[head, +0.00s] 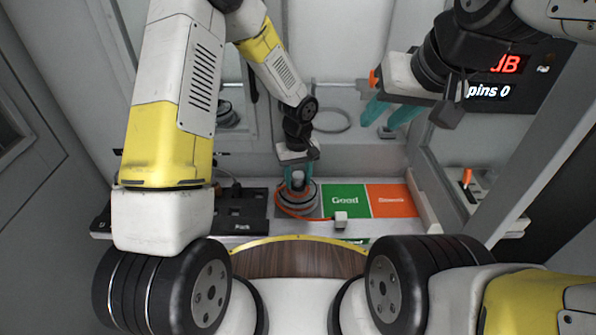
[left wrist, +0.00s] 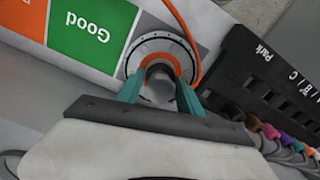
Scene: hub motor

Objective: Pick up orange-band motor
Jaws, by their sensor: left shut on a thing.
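The orange-band motor (head: 298,180) stands upright on a round grey seat (head: 309,206), left of the green Good pad (head: 345,201). My left gripper (head: 298,170) is above it with its teal fingers down on either side, shut on the motor's upper part. The motor also shows between the fingers in the left wrist view (left wrist: 161,82), with an orange ring around it. An orange cable (head: 288,213) runs from it to a small white connector (head: 341,220). My right gripper (head: 389,113) is open and empty, raised at the upper right, its teal fingers apart.
The orange-red pad (head: 390,201) lies right of the green one. A black rack marked Park (head: 241,214) stands left of the motor. Several coloured plugs (left wrist: 283,138) show at the rack in the left wrist view. A display (head: 505,80) hangs at the upper right.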

